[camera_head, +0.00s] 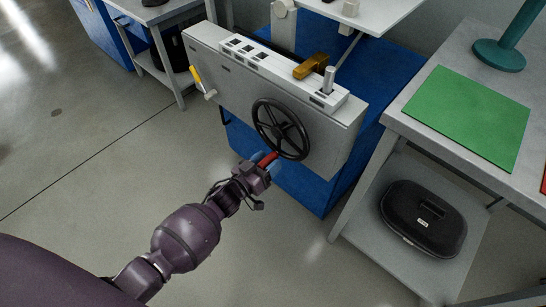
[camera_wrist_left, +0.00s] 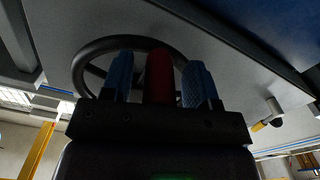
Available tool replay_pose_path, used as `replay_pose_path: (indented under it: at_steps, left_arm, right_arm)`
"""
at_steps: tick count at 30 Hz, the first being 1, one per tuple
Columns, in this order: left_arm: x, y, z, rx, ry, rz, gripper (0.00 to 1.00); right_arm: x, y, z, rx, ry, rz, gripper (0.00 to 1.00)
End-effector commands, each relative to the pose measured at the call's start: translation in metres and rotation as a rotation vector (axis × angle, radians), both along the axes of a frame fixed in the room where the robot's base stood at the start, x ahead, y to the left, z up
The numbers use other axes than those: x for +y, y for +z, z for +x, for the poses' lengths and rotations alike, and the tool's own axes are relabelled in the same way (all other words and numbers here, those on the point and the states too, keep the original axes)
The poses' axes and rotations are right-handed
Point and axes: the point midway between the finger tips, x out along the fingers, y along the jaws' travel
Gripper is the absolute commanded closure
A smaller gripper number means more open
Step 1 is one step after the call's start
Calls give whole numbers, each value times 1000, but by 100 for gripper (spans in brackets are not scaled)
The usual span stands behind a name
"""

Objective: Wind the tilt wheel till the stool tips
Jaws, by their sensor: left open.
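The black spoked tilt wheel (camera_head: 281,129) is on the front face of a grey machine housing (camera_head: 228,68). A red handle (camera_head: 270,157) sticks out at its lower rim. My left gripper (camera_head: 265,160) is at that handle, its blue fingers open. In the left wrist view, the red handle (camera_wrist_left: 158,77) stands between the two spread fingers, with a visible gap on each side, and the wheel rim (camera_wrist_left: 91,53) arches behind. No stool is clearly recognisable; a white flat panel (camera_head: 385,14) on a support rises behind the housing. My right gripper is out of view.
The floor at left is clear.

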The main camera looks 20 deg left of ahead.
Motion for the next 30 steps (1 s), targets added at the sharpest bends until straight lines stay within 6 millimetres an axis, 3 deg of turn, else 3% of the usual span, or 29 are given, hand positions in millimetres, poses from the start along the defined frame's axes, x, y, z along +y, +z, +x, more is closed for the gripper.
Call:
replay_pose_path:
  at_steps: [7,18,30]
  left_arm:
    - [0,1,1,-1,0,0,47]
    - [0,0,0,0,0,0,100]
    - [5,1,2,-18,0,49,100]
  right_arm:
    - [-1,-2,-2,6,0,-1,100]
    - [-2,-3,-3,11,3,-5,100]
    - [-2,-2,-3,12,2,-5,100]
